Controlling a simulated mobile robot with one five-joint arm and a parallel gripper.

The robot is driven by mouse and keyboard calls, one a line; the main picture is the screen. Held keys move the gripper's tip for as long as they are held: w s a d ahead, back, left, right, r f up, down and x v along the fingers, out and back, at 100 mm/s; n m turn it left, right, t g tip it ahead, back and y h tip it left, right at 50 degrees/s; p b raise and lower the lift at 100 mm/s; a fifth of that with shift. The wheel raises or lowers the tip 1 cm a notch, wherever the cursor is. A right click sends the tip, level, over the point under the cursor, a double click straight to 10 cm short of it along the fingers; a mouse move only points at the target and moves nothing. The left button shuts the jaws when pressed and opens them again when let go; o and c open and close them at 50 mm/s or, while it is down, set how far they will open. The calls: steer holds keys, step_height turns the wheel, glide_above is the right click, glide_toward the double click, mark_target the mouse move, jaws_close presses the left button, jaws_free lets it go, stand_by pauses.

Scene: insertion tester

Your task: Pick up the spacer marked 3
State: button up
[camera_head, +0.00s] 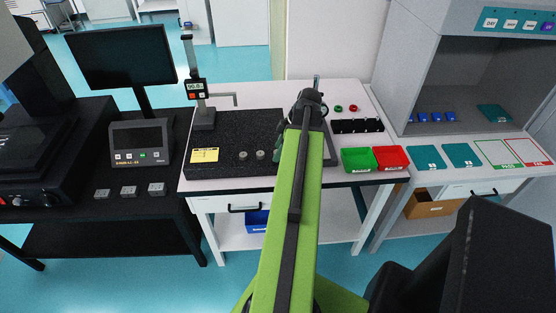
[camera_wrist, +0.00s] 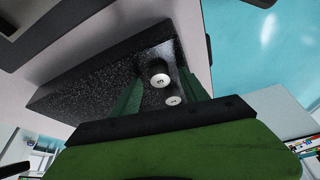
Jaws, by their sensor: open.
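In the wrist view my gripper (camera_wrist: 163,77) is open. A round pale spacer (camera_wrist: 160,80) with a dark mark shows between its two green fingers. I cannot read the mark surely. In the head view one spacer (camera_head: 243,156) and another spacer (camera_head: 260,155) stand on the plate left of my arm, with marks too small to read. My arm hides most of the gripper there. I see no contact with a spacer.
A height gauge (camera_head: 203,118) stands at the plate's back left, and a yellow note (camera_head: 204,155) lies on the plate. Green (camera_head: 357,162) and red (camera_head: 391,159) bins stand right of my arm, before a black rack (camera_head: 357,126).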

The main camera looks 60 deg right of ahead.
steer(key=shift+f, duration=0.1)
jaws_close()
steer(key=shift+p, duration=0.3)
